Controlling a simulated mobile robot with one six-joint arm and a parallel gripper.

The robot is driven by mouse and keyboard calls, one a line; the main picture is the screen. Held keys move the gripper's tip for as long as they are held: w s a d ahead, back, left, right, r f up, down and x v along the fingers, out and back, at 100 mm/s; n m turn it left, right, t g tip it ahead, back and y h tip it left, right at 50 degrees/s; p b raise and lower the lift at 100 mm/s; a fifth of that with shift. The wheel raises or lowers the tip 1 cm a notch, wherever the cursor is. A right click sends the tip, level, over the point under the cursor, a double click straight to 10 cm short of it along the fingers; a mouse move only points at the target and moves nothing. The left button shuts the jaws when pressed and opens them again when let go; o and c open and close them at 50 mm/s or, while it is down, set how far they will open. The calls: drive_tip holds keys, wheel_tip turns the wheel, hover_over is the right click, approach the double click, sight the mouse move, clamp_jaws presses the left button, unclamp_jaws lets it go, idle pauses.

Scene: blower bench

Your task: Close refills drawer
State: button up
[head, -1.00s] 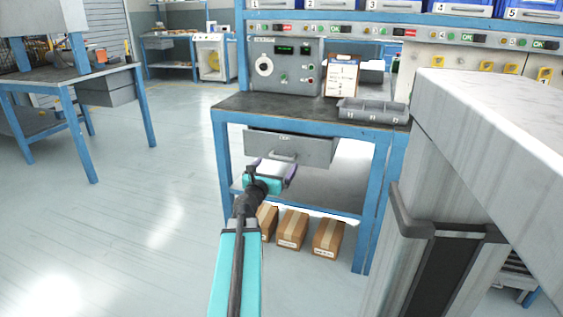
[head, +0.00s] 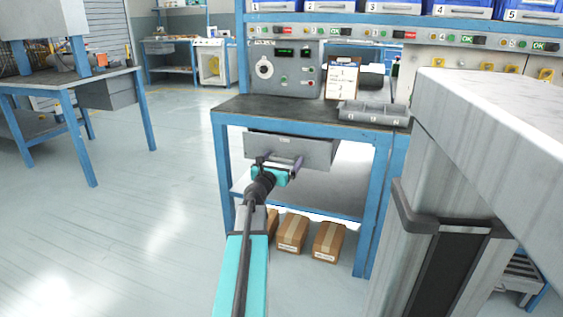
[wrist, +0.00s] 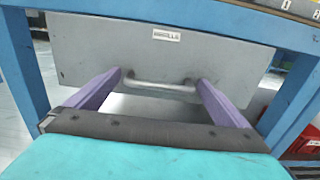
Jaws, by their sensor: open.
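The refills drawer (head: 300,149) is a grey drawer under the dark top of the blue-framed bench (head: 225,106). In the wrist view its grey front (wrist: 110,50) carries a small white label, and its bar handle (wrist: 160,86) runs across the lower part. My gripper (head: 279,162) is in front of the drawer, level with the handle. In the wrist view, its purple fingers (wrist: 160,80) are spread wide, one at each end of the handle, with nothing gripped. I cannot tell whether the fingers touch the drawer front.
Several cardboard boxes (head: 292,233) stand low beneath the bench. A grey divided tray (head: 374,114) and a clipboard (head: 341,77) are on the bench top. A large pale grey block (head: 490,110) stands close at right.

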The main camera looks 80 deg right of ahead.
sight(285, 155)
drive_tip(key=c, duration=1.4)
drive_tip(key=shift+s+d, duration=0.2)
drive_tip(key=shift+d, duration=0.75)
drive_tip(key=shift+s+d, duration=0.15)
drive_tip(key=shift+d, duration=0.8)
drive_tip(key=shift+c, duration=0.2)
drive_tip(key=shift+d+r, duration=0.1)
drive_tip(key=shift+d, duration=0.1)
drive_tip(key=o, duration=1.4)
drive_tip(key=shift+o, duration=0.2)
drive_tip(key=shift+s+a+p, duration=0.1)
drive_tip(key=shift+a+p, duration=0.2)
drive_tip(key=w+a+p, duration=0.2)
drive_tip(key=a, duration=1.1)
drive_tip(key=shift+w+p, duration=0.3)
drive_tip(key=shift+w, duration=0.1)
drive_tip(key=shift+a, duration=0.1)
